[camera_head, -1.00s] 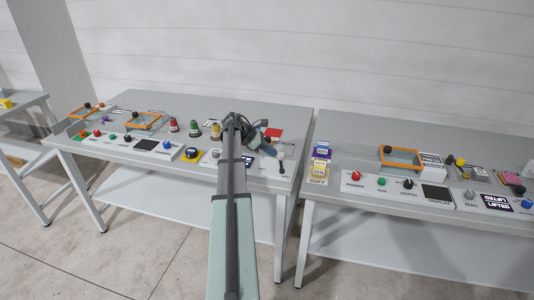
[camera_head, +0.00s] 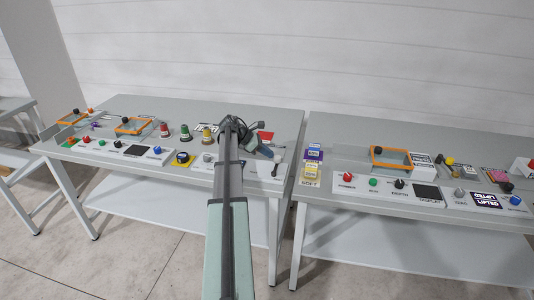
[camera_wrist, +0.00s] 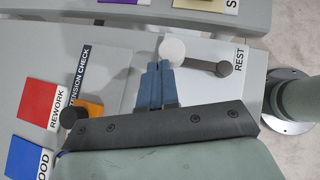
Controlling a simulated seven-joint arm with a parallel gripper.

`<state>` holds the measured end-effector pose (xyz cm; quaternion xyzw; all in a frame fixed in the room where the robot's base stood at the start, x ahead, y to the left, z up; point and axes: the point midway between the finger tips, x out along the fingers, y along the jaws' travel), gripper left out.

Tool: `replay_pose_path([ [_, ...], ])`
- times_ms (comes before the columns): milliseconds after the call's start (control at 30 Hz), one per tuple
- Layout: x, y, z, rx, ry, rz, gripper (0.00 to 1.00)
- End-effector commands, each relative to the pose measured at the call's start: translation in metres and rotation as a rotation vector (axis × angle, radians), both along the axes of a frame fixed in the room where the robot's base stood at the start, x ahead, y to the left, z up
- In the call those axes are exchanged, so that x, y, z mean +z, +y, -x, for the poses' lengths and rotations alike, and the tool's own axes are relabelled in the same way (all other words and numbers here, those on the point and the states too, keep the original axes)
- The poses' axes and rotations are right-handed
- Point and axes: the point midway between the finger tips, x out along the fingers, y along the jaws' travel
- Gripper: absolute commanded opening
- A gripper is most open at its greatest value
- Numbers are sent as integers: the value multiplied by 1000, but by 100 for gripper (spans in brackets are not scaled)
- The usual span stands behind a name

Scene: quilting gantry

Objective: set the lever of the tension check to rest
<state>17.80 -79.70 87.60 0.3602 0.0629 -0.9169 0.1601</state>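The tension check lever shows in the wrist view as a white ball knob (camera_wrist: 171,49) on a grey arm that runs right to a dark round end (camera_wrist: 222,69). The printed REST label (camera_wrist: 239,60) is just beyond that dark end; the TENSION CHECK label (camera_wrist: 80,76) is at left. My gripper (camera_wrist: 160,64) has its blue fingers together, with tips right at the knob's near side. Nothing shows between them, and I cannot tell whether they touch the knob. In the head view the lever (camera_head: 279,160) is at the table's right front, right of my gripper (camera_head: 258,149).
A red REWORK card (camera_wrist: 38,104) and a blue card (camera_wrist: 27,158) lie at left in the wrist view. Colored thread spools (camera_head: 185,133) stand left of my arm. A second table (camera_head: 340,127) with a control panel stands to the right, beyond a narrow gap.

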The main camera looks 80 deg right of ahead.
Motion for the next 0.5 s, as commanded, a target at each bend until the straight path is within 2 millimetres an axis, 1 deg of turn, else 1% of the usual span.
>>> replay_pose_path([
  [167,0,-1,1,-1,3,2,0],
  [267,0,-1,-2,0,3,1,0],
  [367,0,-1,-12,1,2,1,0],
  [500,0,-2,-35,1,1,0,0],
])
